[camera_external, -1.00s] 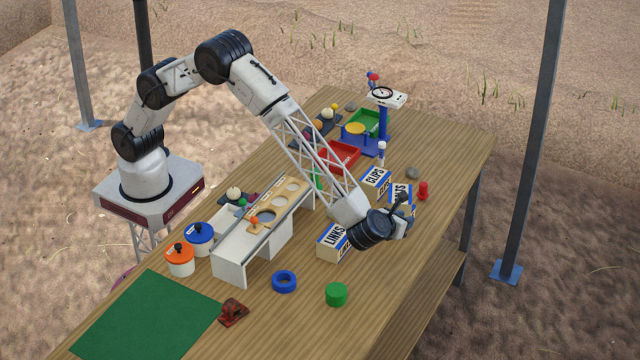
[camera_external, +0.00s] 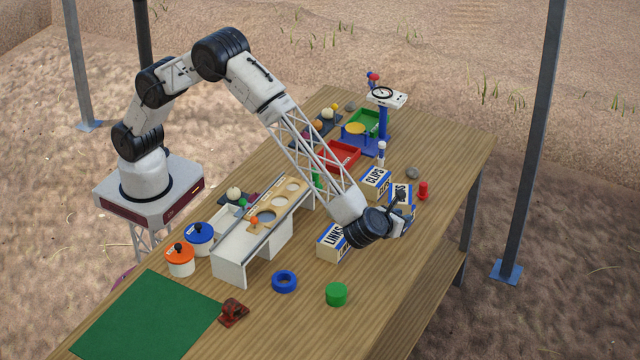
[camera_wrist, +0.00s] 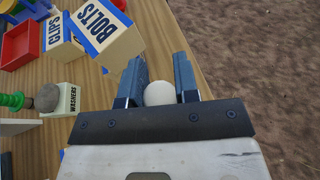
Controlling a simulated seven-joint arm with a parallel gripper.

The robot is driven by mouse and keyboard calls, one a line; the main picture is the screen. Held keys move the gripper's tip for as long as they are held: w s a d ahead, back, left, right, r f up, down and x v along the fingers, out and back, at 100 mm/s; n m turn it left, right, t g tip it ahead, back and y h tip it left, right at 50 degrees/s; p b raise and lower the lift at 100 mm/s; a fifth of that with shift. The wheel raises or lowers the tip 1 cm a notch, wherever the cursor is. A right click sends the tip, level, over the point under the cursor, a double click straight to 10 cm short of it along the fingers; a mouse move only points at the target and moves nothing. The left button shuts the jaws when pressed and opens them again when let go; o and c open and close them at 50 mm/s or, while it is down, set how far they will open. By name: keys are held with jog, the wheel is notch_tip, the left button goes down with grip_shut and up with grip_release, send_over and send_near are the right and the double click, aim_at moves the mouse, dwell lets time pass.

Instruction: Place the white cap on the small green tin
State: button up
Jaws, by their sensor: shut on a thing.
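My gripper (camera_external: 402,226) is beside the labelled boxes over the table's right side. In the wrist view my gripper (camera_wrist: 158,80) is shut on a rounded white thing, which I take to be the white cap (camera_wrist: 160,93). The cap sits between the two blue-grey fingers, its lower part hidden by the gripper body. In the external view I cannot make the cap out. A small green tin (camera_external: 336,295) stands upright near the table's front right, apart from my gripper and lower in the picture. Its top looks plain green.
A LINKS box (camera_external: 334,243), a CLIPS box (camera_external: 375,183) and a BOLTS box (camera_wrist: 104,32) stand near my gripper. A blue ring (camera_external: 284,281) lies left of the tin. A red piece (camera_external: 423,190) stands near the right edge. The table around the tin is mostly clear.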

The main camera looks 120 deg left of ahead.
jog(key=s+d+m+t+h, duration=0.3)
jog(key=s+d+m+t, duration=0.2)
jog(key=s+d, duration=1.5)
jog(key=shift+s+m+t+h, duration=0.4)
jog(key=shift+s+m, duration=0.1)
jog(key=shift+s, duration=0.7)
jog(key=shift+f, duration=0.1)
send_over(342, 288)
jog(key=shift+f, duration=0.75)
jog(key=shift+f, duration=1.75)
jog(key=shift+f, duration=0.15)
